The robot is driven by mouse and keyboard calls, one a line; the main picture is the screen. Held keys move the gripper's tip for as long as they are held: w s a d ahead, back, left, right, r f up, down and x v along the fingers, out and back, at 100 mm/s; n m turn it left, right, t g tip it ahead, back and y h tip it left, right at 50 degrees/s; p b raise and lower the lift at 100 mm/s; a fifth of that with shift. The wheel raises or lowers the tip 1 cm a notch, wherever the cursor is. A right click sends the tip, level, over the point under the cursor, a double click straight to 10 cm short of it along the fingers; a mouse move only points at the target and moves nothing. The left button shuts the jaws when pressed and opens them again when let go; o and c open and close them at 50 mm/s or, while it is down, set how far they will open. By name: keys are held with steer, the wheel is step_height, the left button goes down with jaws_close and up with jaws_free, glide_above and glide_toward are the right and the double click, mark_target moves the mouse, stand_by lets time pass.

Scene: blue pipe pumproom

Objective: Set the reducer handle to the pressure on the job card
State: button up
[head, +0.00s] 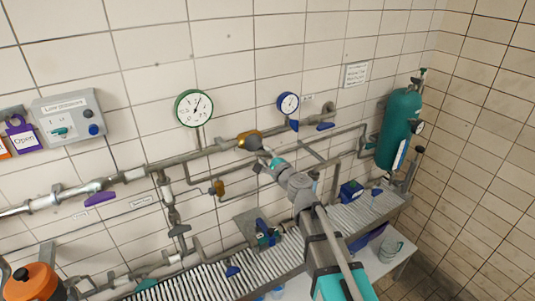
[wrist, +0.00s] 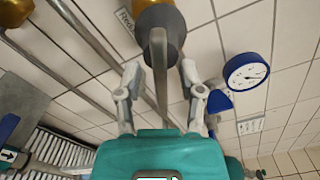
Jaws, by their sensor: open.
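The brass reducer (head: 248,141) sits on the upper pipe; in the wrist view its brass body (wrist: 168,48) is at the top with a dark conical collar. A grey bar-like reducer handle (wrist: 158,75) projects from it towards me. My gripper (wrist: 160,82) is open, with one finger on each side of the bar and a visible gap on both sides. In the head view my gripper (head: 267,160) is just below and right of the reducer and hides the handle. A white sheet (head: 356,75), possibly the job card, hangs on the wall; its text is too small to read.
A green-rimmed gauge (head: 194,108) is left of the reducer and a blue-rimmed gauge (head: 288,104) right of it. Pipes with blue and purple levers run along the wall. A teal cylinder (head: 399,128) stands at right. A ribbed bench (head: 345,216) lies below.

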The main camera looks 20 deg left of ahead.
steer(key=shift+w+a, duration=0.15)
steer(key=shift+a, duration=0.05)
jaws_close()
stand_by(0.3)
steer(key=shift+m, duration=1.7)
